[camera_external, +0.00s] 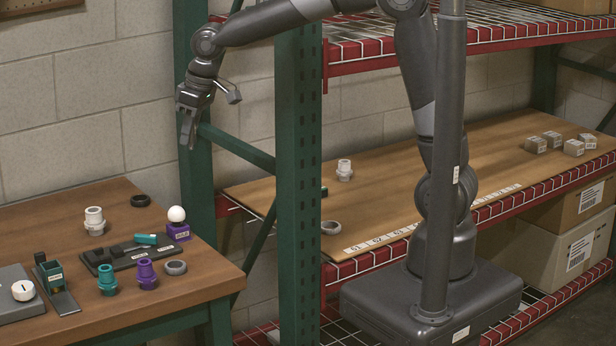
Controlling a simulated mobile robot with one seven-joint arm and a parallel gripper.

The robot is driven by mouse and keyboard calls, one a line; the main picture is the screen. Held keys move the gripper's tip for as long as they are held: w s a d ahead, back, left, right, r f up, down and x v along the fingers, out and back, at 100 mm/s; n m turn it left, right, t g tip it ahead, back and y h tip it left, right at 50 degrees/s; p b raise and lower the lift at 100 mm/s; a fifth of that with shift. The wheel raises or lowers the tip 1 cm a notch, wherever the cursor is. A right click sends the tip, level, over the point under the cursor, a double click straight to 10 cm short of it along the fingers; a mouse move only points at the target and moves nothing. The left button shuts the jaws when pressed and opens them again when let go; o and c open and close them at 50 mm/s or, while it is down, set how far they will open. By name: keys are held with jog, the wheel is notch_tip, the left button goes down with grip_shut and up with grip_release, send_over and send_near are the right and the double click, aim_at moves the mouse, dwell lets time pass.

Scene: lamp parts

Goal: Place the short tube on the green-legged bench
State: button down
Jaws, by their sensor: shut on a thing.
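The green-legged bench (50,220) is the brown wooden table at the lower left. My gripper (189,133) hangs fingers down above and behind its far right corner, in front of the block wall and well clear of the top. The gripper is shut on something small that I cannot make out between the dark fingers. I cannot tell for sure which part is the short tube. A small teal cylinder (146,239) lies on a black tray (128,255) on the bench.
The bench holds a white-and-grey fitting (95,222), a white ball on a purple block (179,231), teal (107,281) and purple (147,275) fittings, and rings. A green rack post (298,180) stands between bench and shelf. The bench's back left is clear.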

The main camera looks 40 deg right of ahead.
jog(key=shift+w, duration=0.1)
jog(key=w+a+f, duration=0.3)
jog(key=w+f, duration=0.5)
jog(key=w, duration=0.1)
jog(key=w+a+f, duration=0.3)
jog(key=w+f, duration=0.5)
jog(key=w, duration=0.2)
jog(key=shift+s+a+f, duration=0.1)
jog(key=shift+s+f, duration=0.05)
jog(key=shift+f, duration=1.75)
jog(key=shift+s+a+f, duration=0.1)
jog(key=shift+f, duration=1.75)
jog(key=shift+f, duration=0.15)
jog(key=c, duration=1.3)
grip_release()
jog(key=shift+o, duration=0.2)
